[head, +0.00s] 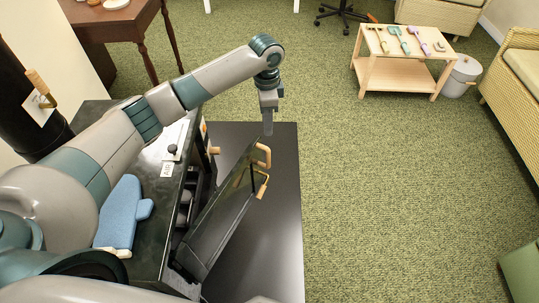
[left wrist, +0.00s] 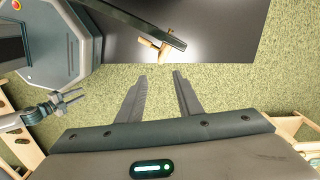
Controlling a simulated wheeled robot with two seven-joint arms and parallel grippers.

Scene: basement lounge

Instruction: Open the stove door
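The dark stove (head: 155,235) stands at the left of the head view. Its door (head: 222,222) is partly open, swung out at an angle from the front, with a gap behind it. Two wooden handle pieces (head: 264,155) sit at the door's free edge. My left gripper (head: 268,132) points down just beyond that edge, apart from the handle. In the left wrist view its two fingers (left wrist: 160,82) are spread and empty, with the door's top edge (left wrist: 130,20) and wooden handle (left wrist: 155,48) ahead. My right gripper (left wrist: 75,98) shows small at the left of that view, fingers apart.
A black floor plate (head: 275,230) lies under the door. A blue mitt (head: 120,215) lies on the stove near my left arm. The stovepipe (head: 30,110) rises at the left. A low wooden table (head: 390,72) with tools stands far right. Green carpet right of the plate is clear.

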